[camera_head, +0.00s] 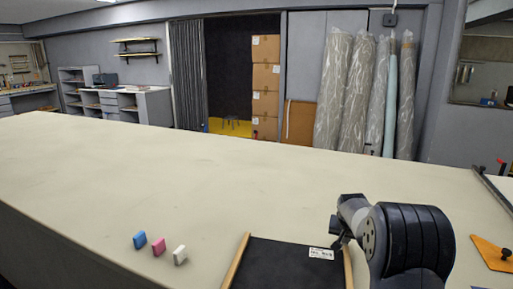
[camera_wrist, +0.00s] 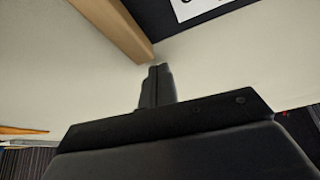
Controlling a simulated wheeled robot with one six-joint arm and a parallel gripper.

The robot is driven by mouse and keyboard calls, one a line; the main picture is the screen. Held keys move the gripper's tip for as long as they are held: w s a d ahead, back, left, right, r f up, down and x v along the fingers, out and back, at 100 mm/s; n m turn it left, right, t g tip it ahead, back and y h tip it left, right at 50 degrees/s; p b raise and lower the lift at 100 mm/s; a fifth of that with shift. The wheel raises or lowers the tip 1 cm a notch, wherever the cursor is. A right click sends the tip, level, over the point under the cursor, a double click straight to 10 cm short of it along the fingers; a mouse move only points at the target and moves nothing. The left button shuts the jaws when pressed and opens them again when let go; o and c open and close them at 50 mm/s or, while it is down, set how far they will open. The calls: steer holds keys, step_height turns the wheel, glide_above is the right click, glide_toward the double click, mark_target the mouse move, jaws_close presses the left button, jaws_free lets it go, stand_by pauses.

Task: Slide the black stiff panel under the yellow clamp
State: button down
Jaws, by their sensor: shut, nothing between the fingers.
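A flat black panel (camera_head: 285,265) lies on the table at the bottom of the head view, with a white label near its far right corner and a wooden strip (camera_head: 236,262) along its left side. Another wooden strip runs along its right side. The wrist view shows a corner of the black panel (camera_wrist: 236,17), its label and a wooden strip (camera_wrist: 115,25). My gripper (camera_head: 336,244) is beside the panel's far right corner; in the wrist view its fingers (camera_wrist: 157,80) are together and empty, near the strip's end. I cannot make out a yellow clamp.
An orange-yellow flat piece (camera_head: 493,253) lies at the right. A dark rail (camera_head: 492,188) runs along the right edge. The middle of the cloth table (camera_head: 200,170) is clear.

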mark_target(347, 249)
steer(key=shift+s+a+f+b, duration=0.1)
steer(key=shift+s+a+b, duration=0.2)
steer(key=shift+s, duration=0.45)
steer(key=shift+s+a+r+b, duration=0.1)
steer(key=shift+s+b, duration=0.3)
steer(key=shift+s, duration=0.35)
steer(key=shift+s+a+f+b, duration=0.15)
steer(key=shift+s+b, duration=0.2)
steer(key=shift+s, duration=0.4)
steer(key=shift+w+d+r+p, duration=0.1)
steer(key=shift+w+r+p, duration=0.25)
steer(key=shift+r+p, duration=0.65)
steer(key=shift+w+d+r+p, duration=0.1)
steer(key=shift+w+r+p, duration=0.25)
steer(key=shift+r+p, duration=0.6)
steer(key=shift+w+d+r+p, duration=0.1)
steer(key=shift+w+r+p, duration=0.25)
steer(key=shift+r+p, duration=0.65)
steer(key=shift+r+b, duration=0.2)
steer(key=shift+b, duration=0.15)
steer(key=f+b, duration=0.1)
steer(key=f, duration=0.1)
steer(key=s+f+b, duration=0.1)
steer(key=f+b, duration=0.1)
steer(key=s+f+b, duration=0.1)
steer(key=f+b, duration=0.1)
steer(key=shift+a, duration=0.3)
steer(key=shift+r, duration=0.1)
